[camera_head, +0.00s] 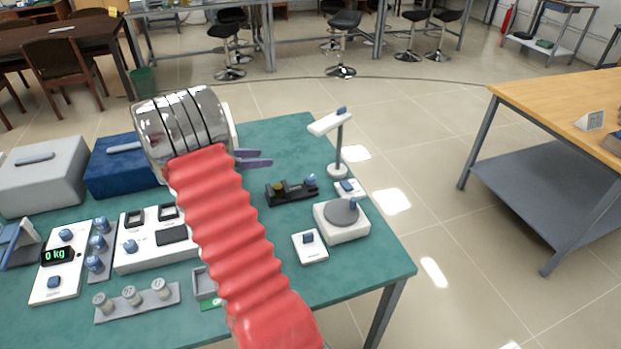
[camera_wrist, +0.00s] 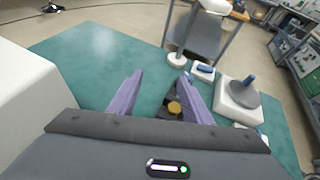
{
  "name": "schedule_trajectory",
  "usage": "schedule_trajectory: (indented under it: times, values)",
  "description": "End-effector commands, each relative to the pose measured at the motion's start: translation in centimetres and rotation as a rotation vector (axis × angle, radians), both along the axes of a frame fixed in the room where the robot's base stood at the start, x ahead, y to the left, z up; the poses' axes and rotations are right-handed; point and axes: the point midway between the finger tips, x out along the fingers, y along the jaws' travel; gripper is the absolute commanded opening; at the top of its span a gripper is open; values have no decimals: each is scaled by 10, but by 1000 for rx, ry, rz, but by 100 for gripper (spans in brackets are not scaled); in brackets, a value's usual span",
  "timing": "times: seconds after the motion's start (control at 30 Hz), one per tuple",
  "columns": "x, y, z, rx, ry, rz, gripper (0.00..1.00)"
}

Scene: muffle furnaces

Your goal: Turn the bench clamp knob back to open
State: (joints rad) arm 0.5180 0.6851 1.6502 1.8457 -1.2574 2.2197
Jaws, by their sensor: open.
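The bench clamp (camera_head: 291,191) is a small dark device on the green bench, with a yellow round part at its left and a blue knob (camera_head: 311,180) at its right end. My gripper (camera_head: 263,158) has two purple fingers that are apart and empty. It is to the left of the clamp and beyond it, touching nothing that I can see. In the wrist view my gripper (camera_wrist: 162,75) is open, and the dark clamp with its yellow part (camera_wrist: 174,107) shows partly beside the right finger.
A white lamp-like stand (camera_head: 338,140) rises behind the clamp. A white device with a grey disc (camera_head: 341,217) and a small white switch box (camera_head: 310,246) stand close by. Blue (camera_head: 110,170) and grey (camera_head: 42,175) boxes are at left. The bench behind my gripper is clear.

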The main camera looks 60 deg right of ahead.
Motion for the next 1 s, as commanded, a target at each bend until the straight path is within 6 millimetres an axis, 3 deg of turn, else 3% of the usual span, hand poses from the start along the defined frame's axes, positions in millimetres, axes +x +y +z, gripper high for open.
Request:
schedule_trajectory:
  times: [0.1,0.2,0.67,1.0]
  values:
    - [-31,1,-26,-23,-23,-182,45]
    - [-46,5,-37,-41,-33,-272,45]
    - [-52,6,-41,-49,-36,-307,45]
    - [-73,-16,-53,-49,-35,-308,45]
